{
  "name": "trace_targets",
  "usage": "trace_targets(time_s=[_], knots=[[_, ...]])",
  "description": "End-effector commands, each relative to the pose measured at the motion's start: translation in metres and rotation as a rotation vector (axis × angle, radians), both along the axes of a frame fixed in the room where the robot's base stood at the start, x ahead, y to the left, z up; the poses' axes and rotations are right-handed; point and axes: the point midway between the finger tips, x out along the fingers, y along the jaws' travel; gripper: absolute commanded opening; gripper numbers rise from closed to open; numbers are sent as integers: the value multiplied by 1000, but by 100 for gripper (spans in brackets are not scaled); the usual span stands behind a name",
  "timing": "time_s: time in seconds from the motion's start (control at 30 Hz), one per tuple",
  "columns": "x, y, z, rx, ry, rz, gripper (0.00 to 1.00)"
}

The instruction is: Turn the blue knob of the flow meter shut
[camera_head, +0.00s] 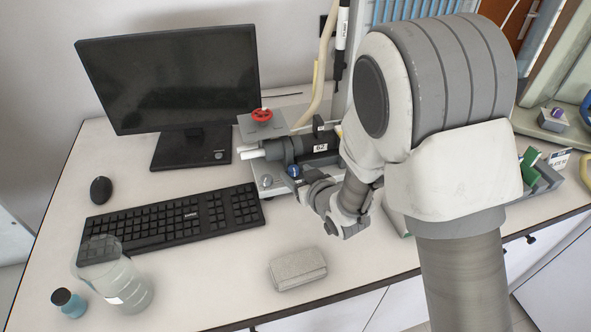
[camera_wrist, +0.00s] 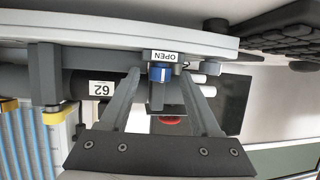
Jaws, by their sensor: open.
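The blue knob (camera_wrist: 160,72) of the flow meter faces me in the wrist view, with a white line on its face. A white label reading OPEN (camera_wrist: 166,57) sits beside it, upside down. In the head view the knob (camera_head: 293,171) shows as a small blue spot on the flow meter.
A monitor (camera_head: 170,80), keyboard (camera_head: 175,213) and mouse (camera_head: 101,190) are to the left. A clear bottle (camera_head: 115,280), a blue jar (camera_head: 68,303) and a grey block (camera_head: 298,268) stand near the front. The front middle is mostly clear.

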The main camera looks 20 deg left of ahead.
Motion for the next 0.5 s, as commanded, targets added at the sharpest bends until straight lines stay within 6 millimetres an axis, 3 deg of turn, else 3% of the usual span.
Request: trace_targets(time_s=[0.37, 0.5], knots=[[0, 0, -1, 0, 0, 0, 64], [0, 0, -1, 0, 0, 0, 39]])
